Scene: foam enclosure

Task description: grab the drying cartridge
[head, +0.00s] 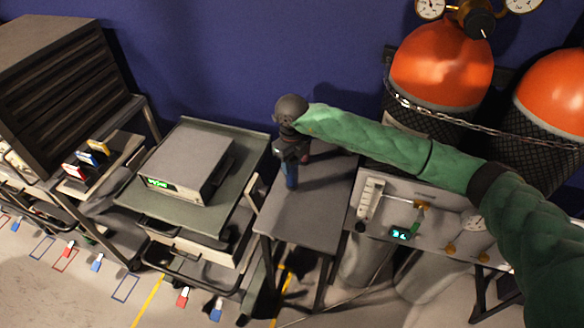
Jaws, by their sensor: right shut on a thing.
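My right arm, in a green sleeve, reaches in from the right side of the head view. Its gripper (291,160) points down over the left part of a small grey table (320,189). The upper part of the cartridge is hidden by the gripper. I cannot tell whether its lower end touches the tabletop. A small dark reddish part shows just right of the gripper. My left gripper is not in view.
A cart (250,148) with a grey instrument box (188,163) stands left of the table. Right are a panel (440,208) with gauges and valves, and orange-topped cylinders (442,65) behind a chain (460,119). A blue wall (230,60) closes the back. The tabletop's right half is bare.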

